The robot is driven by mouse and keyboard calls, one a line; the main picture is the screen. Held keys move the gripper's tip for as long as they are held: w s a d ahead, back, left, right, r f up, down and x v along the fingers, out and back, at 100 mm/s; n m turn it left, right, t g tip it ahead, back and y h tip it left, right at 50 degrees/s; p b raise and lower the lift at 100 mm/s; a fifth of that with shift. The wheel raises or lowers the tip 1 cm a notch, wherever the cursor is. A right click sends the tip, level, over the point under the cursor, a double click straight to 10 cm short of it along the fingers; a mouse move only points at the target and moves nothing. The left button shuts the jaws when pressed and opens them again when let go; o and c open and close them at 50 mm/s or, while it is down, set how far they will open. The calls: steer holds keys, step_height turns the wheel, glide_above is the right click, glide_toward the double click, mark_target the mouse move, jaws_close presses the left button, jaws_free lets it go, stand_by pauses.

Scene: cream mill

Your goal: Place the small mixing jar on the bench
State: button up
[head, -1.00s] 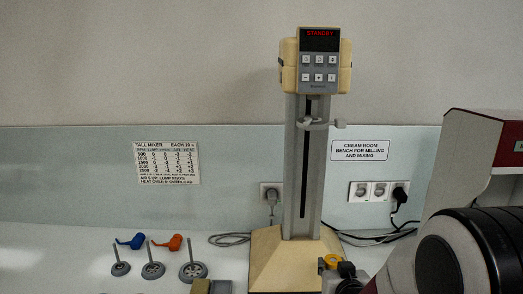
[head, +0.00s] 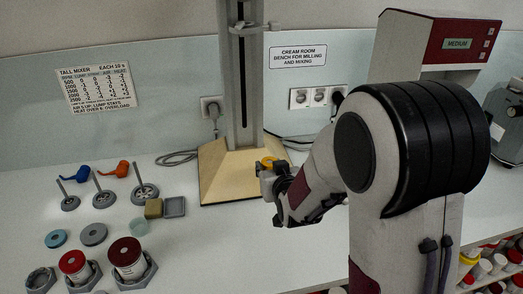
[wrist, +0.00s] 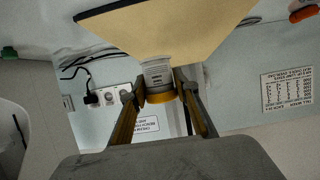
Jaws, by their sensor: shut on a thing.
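My gripper (wrist: 160,98) is shut on a small pale jar (wrist: 157,74) with a yellow band at one end, between the two fingers in the wrist view. I take it for the small mixing jar. In the head view my gripper (head: 270,174) is in front of the tall mixer's wooden base, and only the yellow part of the jar (head: 267,161) shows clearly. The jar's lower part is hidden there by the gripper. The white bench (head: 215,245) lies below. I cannot tell the gap between jar and bench.
The tall mixer (head: 238,90) on its wooden base stands behind my gripper. The bench front centre is clear. A red-and-white machine (head: 440,45) stands right.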

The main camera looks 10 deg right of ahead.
steer(key=w+a+r, duration=0.2)
steer(key=w+a, duration=0.1)
steer(key=a, duration=0.5)
steer(key=w+a+r, duration=0.2)
steer(key=w+a, duration=0.1)
steer(key=a, duration=0.4)
steer(key=w+a+r, duration=0.3)
steer(key=a, duration=0.5)
steer(key=s+a, duration=0.2)
steer(key=a, duration=0.7)
steer(key=s+a, duration=0.3)
steer(key=a, duration=0.5)
steer(key=s+a+f, duration=0.4)
steer(key=s+a, duration=0.6)
steer(key=a, duration=0.1)
steer(key=s+a+f, duration=0.4)
steer(key=s+a, duration=0.7)
steer(key=shift+f, duration=0.4)
steer(key=shift+f, duration=0.1)
steer(key=shift+f, duration=3.3)
steer(key=shift+f, duration=0.25)
